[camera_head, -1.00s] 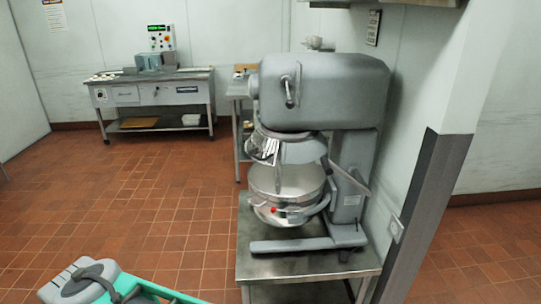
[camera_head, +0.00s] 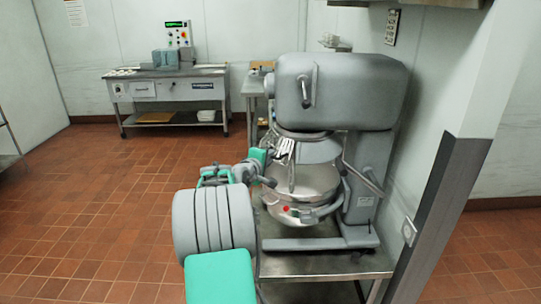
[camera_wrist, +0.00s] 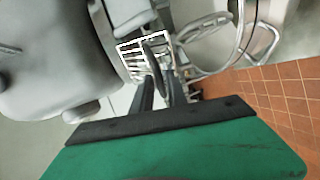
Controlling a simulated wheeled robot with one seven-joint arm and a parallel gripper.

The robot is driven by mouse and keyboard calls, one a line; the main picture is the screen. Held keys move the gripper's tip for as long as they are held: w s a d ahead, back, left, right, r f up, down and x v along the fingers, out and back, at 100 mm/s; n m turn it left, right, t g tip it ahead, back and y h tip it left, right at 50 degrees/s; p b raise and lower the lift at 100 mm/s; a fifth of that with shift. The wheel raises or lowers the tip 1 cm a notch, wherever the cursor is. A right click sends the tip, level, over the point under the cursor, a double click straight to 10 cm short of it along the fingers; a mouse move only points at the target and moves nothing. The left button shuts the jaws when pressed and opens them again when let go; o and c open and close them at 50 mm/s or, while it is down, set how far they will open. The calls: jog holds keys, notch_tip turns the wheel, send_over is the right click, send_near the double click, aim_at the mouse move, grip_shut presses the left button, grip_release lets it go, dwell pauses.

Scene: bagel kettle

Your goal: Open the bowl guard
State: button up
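The bowl guard (camera_head: 284,150) is a pale wire grille at the left front of the grey mixer (camera_head: 340,95), under its head and above the steel bowl (camera_head: 315,180). In the wrist view, the grille (camera_wrist: 132,58) is just beyond my fingertips. My gripper (camera_head: 268,168) is at the left of the bowl, close to the guard. In the wrist view, my gripper (camera_wrist: 162,84) shows two dark fingers with a gap between them. A dark curved piece (camera_wrist: 155,65) lies by the tips; whether they touch it I cannot tell. My arm hides part of the bowl's left side.
The mixer stands on a steel table (camera_head: 330,266). A wall corner with a dark guard strip (camera_head: 435,215) is close on the right. A worktable with a machine (camera_head: 170,90) is at the back left. Tiled floor on the left is clear.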

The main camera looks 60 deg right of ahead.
jog(key=shift+x, duration=1)
jog(key=shift+w, duration=0.1)
grip_shut()
dwell(0.6)
